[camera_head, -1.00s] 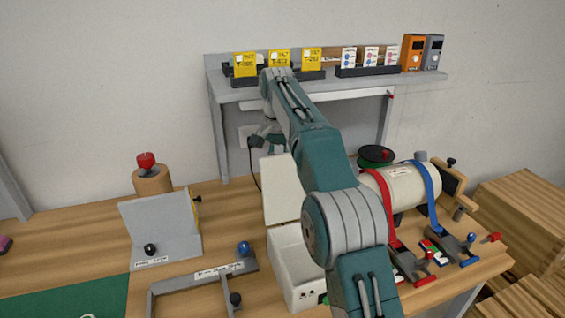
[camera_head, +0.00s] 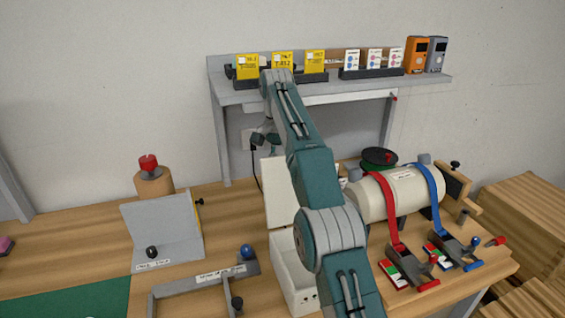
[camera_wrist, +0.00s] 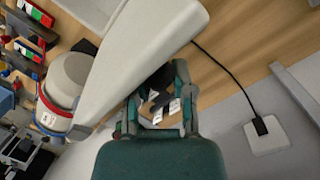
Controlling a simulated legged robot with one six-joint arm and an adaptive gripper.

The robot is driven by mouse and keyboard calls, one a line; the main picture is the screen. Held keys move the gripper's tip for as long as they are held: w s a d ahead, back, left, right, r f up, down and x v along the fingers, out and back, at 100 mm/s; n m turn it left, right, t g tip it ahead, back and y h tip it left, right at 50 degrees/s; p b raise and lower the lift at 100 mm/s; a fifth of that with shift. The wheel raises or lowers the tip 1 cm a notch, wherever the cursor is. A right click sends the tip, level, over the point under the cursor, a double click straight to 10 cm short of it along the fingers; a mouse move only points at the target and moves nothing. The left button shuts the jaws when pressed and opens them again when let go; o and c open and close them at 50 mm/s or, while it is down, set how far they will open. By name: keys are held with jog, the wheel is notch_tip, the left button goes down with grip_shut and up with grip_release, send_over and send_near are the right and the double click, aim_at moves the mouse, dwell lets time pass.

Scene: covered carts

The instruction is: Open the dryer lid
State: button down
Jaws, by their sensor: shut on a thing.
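The dryer is a white box (camera_head: 288,270) on the wooden bench, partly hidden behind my arm. Its white lid (camera_head: 277,192) stands about upright at the back of the box, open. In the wrist view the lid (camera_wrist: 150,50) is a long pale slab crossing diagonally, with part of the box (camera_wrist: 93,10) at the top. My gripper (camera_head: 263,140) is at the upper edge of the lid, toward the wall. In the wrist view my gripper (camera_wrist: 157,85) has its fingers close against the lid, shut on it; the exact contact is partly hidden by dark finger parts.
A white cylinder (camera_head: 400,192) with red and blue straps stands right of my arm. A grey shelf (camera_head: 345,88) with yellow and white boxes is behind. A grey angled stand (camera_head: 165,230) and a grey frame (camera_head: 200,283) are at left. A cable runs to a wall socket (camera_wrist: 266,135).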

jog(key=shift+a+r, duration=0.1)
jog(key=shift+a, duration=0.2)
jog(key=c, duration=0.5)
grip_release()
jog(key=shift+c, duration=0.2)
jog(key=shift+o, duration=0.6)
jog(key=shift+w+a, duration=0.1)
jog(key=shift+a, duration=0.2)
jog(key=shift+d, duration=0.45)
